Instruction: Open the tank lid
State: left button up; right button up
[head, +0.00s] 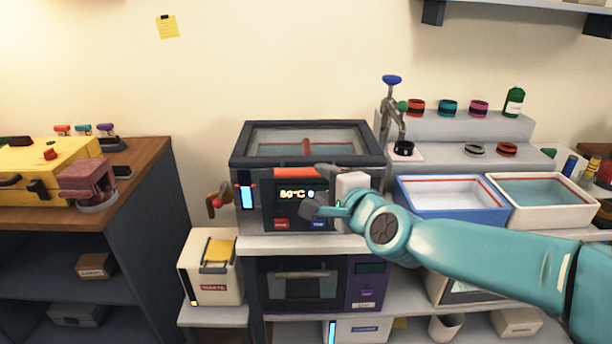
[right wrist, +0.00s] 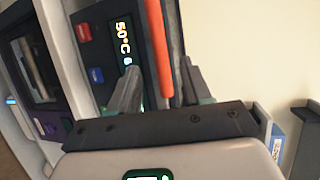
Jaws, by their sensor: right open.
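The tank (head: 258,208) is a dark box with a display reading 50°C, standing on the white shelf. Its lid (head: 240,158) is a dark frame with a clear window and looks closed. An orange handle bar (head: 292,173) runs along the lid's front edge; it also shows in the right wrist view (right wrist: 157,45). My right gripper (head: 320,188) is open in front of the tank's front right. In the right wrist view its fingers (right wrist: 160,88) point at the tank, with the bar's end between them; I cannot tell if they touch. My left gripper is out of view.
A tap (head: 393,112) stands right of the tank. A blue-rimmed tray (head: 452,218) and a white tray (head: 552,215) sit further right. A white box with a yellow top (head: 217,284) stands lower left. The wall space above the lid is clear.

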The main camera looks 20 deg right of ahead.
aim_at(310, 174)
jog(key=x, duration=0.8)
jog(key=shift+w, duration=0.15)
jog(key=shift+a, duration=0.1)
